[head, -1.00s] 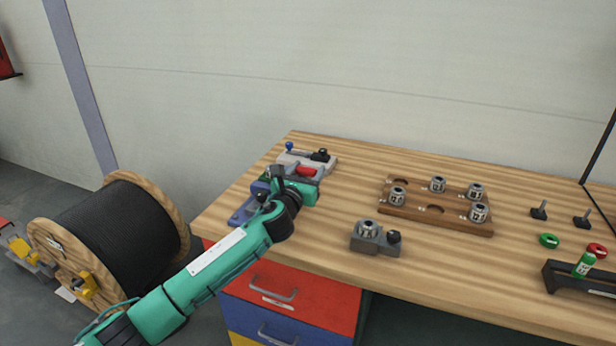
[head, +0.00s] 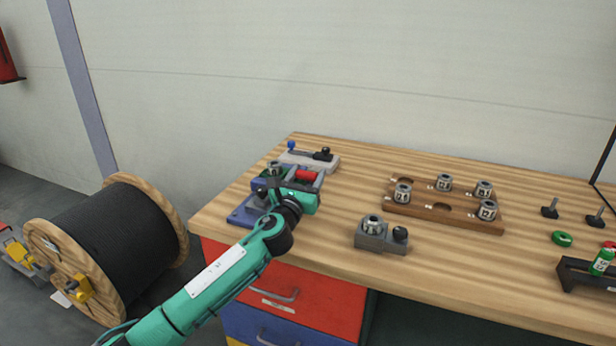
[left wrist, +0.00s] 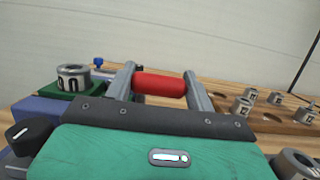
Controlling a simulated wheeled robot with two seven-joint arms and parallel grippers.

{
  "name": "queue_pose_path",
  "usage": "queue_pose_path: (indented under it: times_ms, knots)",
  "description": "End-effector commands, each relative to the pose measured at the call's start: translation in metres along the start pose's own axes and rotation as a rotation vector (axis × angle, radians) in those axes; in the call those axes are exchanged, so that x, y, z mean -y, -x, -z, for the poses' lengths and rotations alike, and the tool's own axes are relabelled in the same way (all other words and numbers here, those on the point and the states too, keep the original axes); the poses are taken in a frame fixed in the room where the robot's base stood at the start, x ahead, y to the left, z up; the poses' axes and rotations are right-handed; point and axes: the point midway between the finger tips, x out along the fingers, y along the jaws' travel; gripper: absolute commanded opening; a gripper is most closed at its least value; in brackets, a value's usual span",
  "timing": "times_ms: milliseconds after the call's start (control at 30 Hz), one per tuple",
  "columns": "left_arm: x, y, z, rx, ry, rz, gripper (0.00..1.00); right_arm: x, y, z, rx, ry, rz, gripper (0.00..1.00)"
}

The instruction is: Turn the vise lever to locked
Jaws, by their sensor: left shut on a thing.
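The vise has a blue base (head: 243,213) at the left end of the bench, partly hidden by my left arm. A metal collet (head: 275,168) sits in its green block; both also show in the left wrist view, the collet (left wrist: 73,77) at the left. A red grip (left wrist: 160,84), apparently the vise lever's handle, lies between the two grey fingers of my left gripper (left wrist: 160,86). The gripper (head: 305,176) is shut on this grip. The lever's shaft is hidden, so its angle cannot be told. My right gripper does not show.
A grey fixture (head: 310,161) with a blue-knobbed lever stands behind the vise. A grey block with a collet (head: 381,238) and a wooden rack (head: 440,212) of collets stand to the right. A cable reel (head: 105,240) is on the floor at left.

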Motion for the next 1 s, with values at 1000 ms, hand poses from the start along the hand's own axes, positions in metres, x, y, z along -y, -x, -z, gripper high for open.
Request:
queue_pose_path:
  times_ms: [1000]
  knots:
    - [0.001, 0.026, 0.034, -0.008, 0.001, 0.001, 0.14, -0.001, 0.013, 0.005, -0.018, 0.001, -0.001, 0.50]
